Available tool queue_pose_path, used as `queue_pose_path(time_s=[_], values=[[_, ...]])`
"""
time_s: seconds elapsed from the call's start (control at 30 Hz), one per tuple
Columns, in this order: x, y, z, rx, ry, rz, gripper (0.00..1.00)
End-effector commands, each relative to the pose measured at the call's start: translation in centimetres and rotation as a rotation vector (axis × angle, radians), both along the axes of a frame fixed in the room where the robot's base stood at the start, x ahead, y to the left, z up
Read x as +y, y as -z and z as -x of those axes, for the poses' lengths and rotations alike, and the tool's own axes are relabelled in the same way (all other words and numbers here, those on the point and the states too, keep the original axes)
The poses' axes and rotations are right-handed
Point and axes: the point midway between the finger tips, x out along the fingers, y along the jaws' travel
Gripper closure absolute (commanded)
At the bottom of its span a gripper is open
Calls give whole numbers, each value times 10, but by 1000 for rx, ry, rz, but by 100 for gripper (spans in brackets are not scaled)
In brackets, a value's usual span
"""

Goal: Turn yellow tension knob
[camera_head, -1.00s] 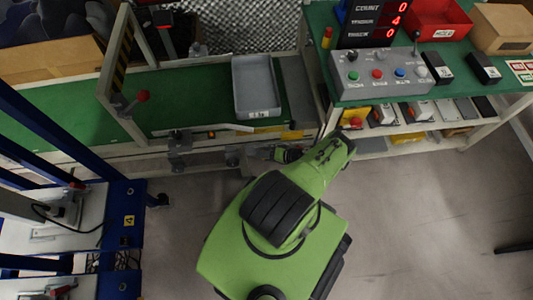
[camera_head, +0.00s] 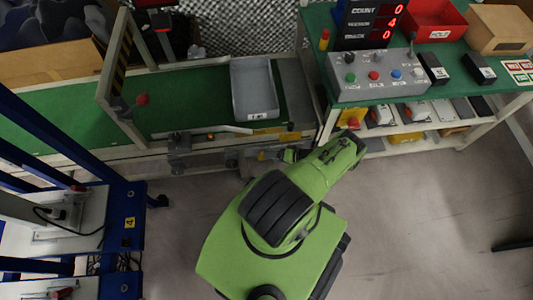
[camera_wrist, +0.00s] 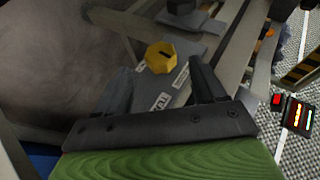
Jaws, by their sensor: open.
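The yellow tension knob (camera_wrist: 160,57) is a faceted knob with a dark slot, on a grey plate with white labels. In the wrist view it lies just beyond and between the fingertips, with no visible contact. My gripper (camera_wrist: 158,68) is open and empty, one finger on either side of the knob's line. In the head view the knob (camera_head: 262,155) is a small yellow spot on the conveyor's front side. My gripper (camera_head: 287,155) is just right of it, partly hidden by my green arm.
A grey tray (camera_head: 238,92) sits on the green conveyor belt (camera_head: 185,112). A grey button box (camera_head: 345,92) stands on the table at right. A blue frame (camera_head: 130,215) stands at left.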

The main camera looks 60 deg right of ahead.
Motion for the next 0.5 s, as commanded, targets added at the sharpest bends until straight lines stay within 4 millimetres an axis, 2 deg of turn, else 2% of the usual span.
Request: queue_pose_path(time_s=[0.03,0.3,0.5], values=[[-4,-12,13,1,3,1,31],[-18,-50,70,0,1,2,31],[-22,-60,86,0,-1,-1,31]])
